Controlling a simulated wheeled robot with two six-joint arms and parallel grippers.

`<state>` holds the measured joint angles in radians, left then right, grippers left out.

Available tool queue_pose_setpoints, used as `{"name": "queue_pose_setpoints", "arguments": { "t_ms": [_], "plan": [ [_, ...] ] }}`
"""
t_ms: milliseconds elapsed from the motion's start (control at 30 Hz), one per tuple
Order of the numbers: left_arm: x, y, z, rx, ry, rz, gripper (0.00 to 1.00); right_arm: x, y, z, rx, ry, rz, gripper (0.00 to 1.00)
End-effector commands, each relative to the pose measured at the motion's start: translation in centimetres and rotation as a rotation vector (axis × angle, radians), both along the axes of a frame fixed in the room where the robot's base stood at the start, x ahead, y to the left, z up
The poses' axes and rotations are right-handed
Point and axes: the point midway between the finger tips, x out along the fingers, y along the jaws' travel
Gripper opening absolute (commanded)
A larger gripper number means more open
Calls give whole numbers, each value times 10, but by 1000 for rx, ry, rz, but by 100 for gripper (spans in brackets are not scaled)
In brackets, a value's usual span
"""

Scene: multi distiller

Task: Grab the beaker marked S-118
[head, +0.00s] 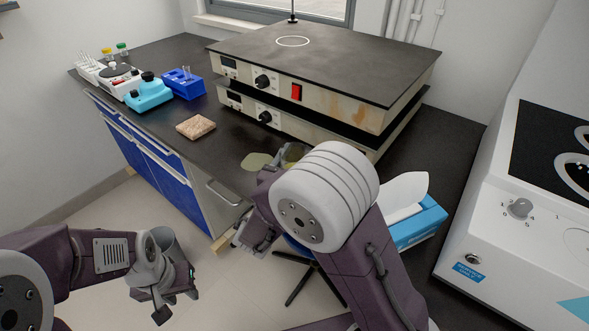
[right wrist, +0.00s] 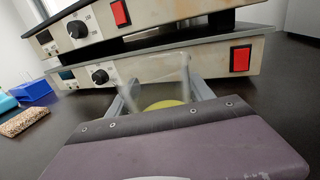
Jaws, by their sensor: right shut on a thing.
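A clear glass beaker (right wrist: 158,70) stands between the two fingers of my right gripper (right wrist: 160,92) in the right wrist view. The gripper is shut on it. In the head view only part of the beaker (head: 292,153) shows, above my right wrist, which hides the fingers. No S-118 mark can be read on the beaker in either view. A flat yellow-green patch (head: 256,161) lies on the dark bench beside it. My left gripper (head: 176,304) hangs over the floor at lower left, apart from everything; its fingers look spread and empty.
Two stacked hot-plate units (head: 320,70) with red switches stand close behind the beaker. A brown block (head: 196,126), a blue rack (head: 183,83) and a cyan device (head: 148,94) are to the left. A blue tissue box (head: 425,222) and a white machine (head: 520,240) are to the right.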

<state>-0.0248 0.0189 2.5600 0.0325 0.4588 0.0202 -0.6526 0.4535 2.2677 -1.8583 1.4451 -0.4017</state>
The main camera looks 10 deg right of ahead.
Motion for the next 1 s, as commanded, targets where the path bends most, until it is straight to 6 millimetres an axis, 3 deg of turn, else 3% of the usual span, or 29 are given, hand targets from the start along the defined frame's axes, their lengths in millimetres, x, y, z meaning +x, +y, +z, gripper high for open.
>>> {"name": "queue_pose_setpoints", "arguments": {
  "t_ms": [367,733,1000],
  "plan": [
    [0,0,4,0,0,0,36,0,0,7,0,0,0,10],
    [0,0,23,0,0,0,36,-1,0,46,1,-2,-1,10],
    [0,0,31,0,0,0,36,-22,-28,64,1,-1,-2,10]
  ]
}}
